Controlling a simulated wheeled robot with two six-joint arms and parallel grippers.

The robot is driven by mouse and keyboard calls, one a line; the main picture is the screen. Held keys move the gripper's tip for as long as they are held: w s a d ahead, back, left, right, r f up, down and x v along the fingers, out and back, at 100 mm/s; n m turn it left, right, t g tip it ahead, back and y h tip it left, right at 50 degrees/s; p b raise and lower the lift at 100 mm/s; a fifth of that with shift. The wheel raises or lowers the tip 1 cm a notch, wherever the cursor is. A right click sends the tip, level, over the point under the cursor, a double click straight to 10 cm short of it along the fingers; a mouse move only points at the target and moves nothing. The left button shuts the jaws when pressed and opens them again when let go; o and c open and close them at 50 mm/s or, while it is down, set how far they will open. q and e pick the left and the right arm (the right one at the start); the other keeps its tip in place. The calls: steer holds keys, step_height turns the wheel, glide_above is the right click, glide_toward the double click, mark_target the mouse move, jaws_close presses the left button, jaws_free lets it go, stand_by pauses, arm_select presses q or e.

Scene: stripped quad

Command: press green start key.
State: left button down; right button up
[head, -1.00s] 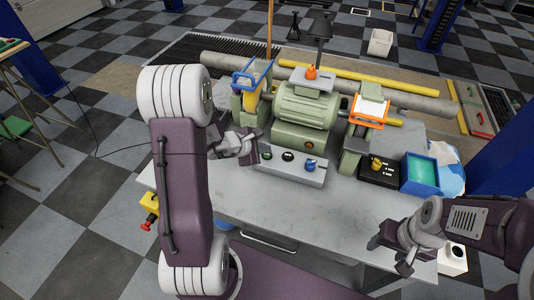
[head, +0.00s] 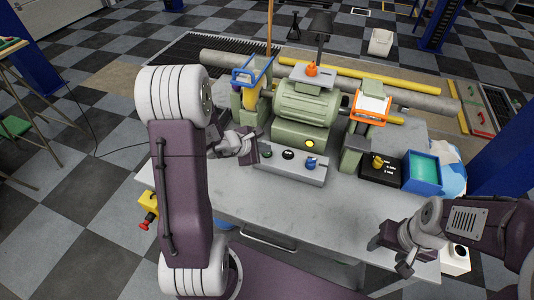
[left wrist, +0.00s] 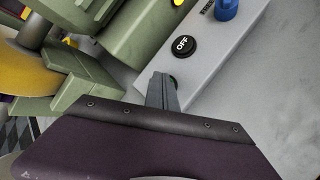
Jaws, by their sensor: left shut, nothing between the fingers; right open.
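The grey control panel (head: 300,172) stands on the bench in front of a green bench grinder (head: 306,108). It carries a green key (head: 267,153) at its left end, a black OFF button (head: 288,155) and a blue knob (head: 311,162). My left gripper (head: 260,151) is shut and empty, with its tips at the green key. In the left wrist view the fingertips (left wrist: 163,88) cover most of the key, so I cannot tell how far it is pushed in. A yellow lamp (head: 310,143) glows on the grinder's base. My right gripper (head: 389,257) is open and empty near the bench's front right.
A blue tray (head: 424,188) and a black box with a yellow knob (head: 379,162) sit at the right of the bench (head: 260,205). A yellow box with a red button (head: 149,216) is at the front left. The front middle of the bench is clear.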

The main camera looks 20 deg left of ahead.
mark_target(265, 154)
stand_by(0.3)
arm_select(q)
steer(key=shift+r, duration=0.45)
arm_select(e)
steer(key=shift+r, duration=0.15)
arm_select(q)
steer(key=shift+r+p, duration=0.1)
steer(key=shift+p, duration=0.2)
step_height(265, 154, up, 6)
steer(key=p, duration=0.4)
arm_select(e)
step_height(265, 154, up, 4)
steer(key=shift+r, duration=0.1)
